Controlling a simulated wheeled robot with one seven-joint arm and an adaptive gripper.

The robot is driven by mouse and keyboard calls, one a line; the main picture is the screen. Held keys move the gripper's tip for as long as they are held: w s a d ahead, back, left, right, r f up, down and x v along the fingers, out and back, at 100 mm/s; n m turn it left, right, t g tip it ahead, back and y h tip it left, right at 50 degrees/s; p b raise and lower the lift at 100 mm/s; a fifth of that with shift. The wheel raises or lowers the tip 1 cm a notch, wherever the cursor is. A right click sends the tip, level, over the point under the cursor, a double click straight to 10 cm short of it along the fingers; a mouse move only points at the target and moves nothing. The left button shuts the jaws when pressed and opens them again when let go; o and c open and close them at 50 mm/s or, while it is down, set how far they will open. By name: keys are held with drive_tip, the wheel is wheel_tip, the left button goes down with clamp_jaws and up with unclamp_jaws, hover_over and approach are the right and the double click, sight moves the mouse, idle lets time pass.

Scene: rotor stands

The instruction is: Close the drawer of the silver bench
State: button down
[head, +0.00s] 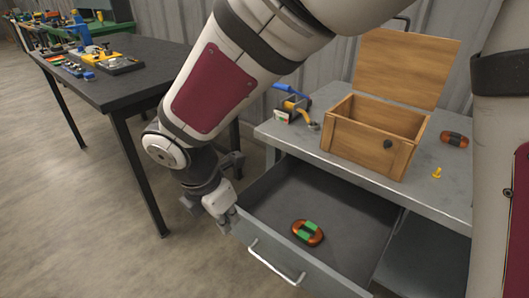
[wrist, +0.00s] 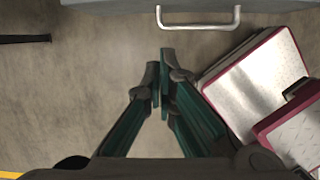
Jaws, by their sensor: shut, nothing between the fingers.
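The silver bench (head: 440,193) stands at the right in the head view, with its drawer (head: 340,222) pulled out. A brown oval object with a green band (head: 308,232) lies in the drawer. The drawer handle (head: 276,262) is a pale bar on the front face; it also shows at the top of the wrist view (wrist: 198,27). My gripper (head: 226,219) is beside the drawer's left front corner in the head view; whether it touches cannot be told. In the wrist view my gripper (wrist: 161,82) is shut and empty, its fingertips below and left of the handle.
An open wooden box (head: 365,143), a small tool stand (head: 292,105), another brown oval object (head: 454,138) and a yellow piece (head: 437,172) are on the bench top. A dark table (head: 125,85) with tools stands at the left. The floor between is clear.

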drive_tip(key=f, duration=0.2)
drive_tip(key=b, duration=0.4)
hover_over(250, 246)
drive_tip(key=shift+f, duration=4.15)
drive_tip(key=w+d+p, duration=0.8)
drive_tip(key=w+d, duration=0.8)
drive_tip(key=w, duration=0.5)
drive_tip(key=shift+d, duration=0.3)
